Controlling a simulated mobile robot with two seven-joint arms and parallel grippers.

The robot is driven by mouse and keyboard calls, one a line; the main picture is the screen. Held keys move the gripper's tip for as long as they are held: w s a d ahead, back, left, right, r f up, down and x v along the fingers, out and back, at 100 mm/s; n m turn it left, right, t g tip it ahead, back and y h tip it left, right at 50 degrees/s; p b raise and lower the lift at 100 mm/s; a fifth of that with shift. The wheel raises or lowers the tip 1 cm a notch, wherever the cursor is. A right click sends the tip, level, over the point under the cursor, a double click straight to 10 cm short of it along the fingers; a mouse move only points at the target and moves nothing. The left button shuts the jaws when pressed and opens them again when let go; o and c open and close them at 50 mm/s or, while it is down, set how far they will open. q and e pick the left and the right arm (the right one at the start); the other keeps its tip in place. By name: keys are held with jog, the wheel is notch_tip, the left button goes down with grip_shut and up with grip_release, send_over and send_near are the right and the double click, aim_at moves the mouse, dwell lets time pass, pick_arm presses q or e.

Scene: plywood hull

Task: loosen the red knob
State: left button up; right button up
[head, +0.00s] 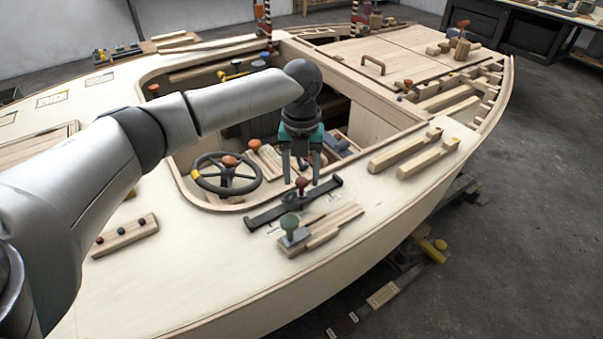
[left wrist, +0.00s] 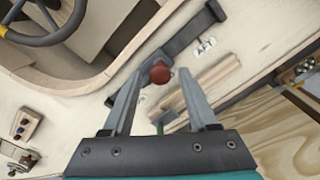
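The red knob (head: 301,183) stands on a dark bar (head: 262,217) fixed to the pale deck. In the left wrist view the red knob (left wrist: 160,72) shows between and just beyond the fingertips. My left gripper (head: 301,180) points down over the bar, one finger on each side of the knob in the picture. In the left wrist view the left gripper (left wrist: 160,84) is open, with a gap between knob and fingers. I cannot tell how high the tips are above the bar. My right gripper is not in view.
A green knob (head: 289,225) on a block stands just in front of the bar. A dark steering wheel (head: 205,184) with an orange hub is at the left. Wooden strips (head: 395,155) lie on the deck to the right. The front deck is mostly clear.

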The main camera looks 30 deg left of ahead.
pick_arm(q)
grip_shut()
